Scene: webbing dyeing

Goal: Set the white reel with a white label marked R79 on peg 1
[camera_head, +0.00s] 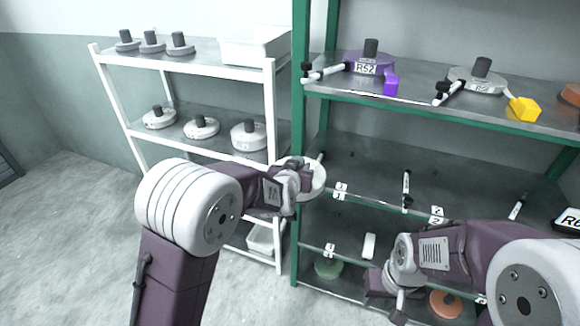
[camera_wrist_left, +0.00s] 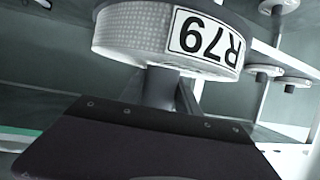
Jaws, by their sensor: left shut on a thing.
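The white reel (camera_head: 318,178) is in my left gripper, beside the green rack's left post. The left wrist view shows the reel (camera_wrist_left: 130,35) with its white R79 label (camera_wrist_left: 207,42) upside down. My left gripper (camera_head: 300,184) is shut on the reel's dark hub (camera_wrist_left: 159,88) and hides part of the reel in the head view. On the middle green shelf, tag 1 (camera_head: 340,188) is on the front edge, right of the reel.
The green rack's post (camera_head: 299,100) stands close to the reel. Rods with dark ends, such as one rod (camera_head: 406,188), stand on the middle shelf. A purple reel (camera_head: 371,62) is above. A white rack (camera_head: 270,110) at left holds several pale reels.

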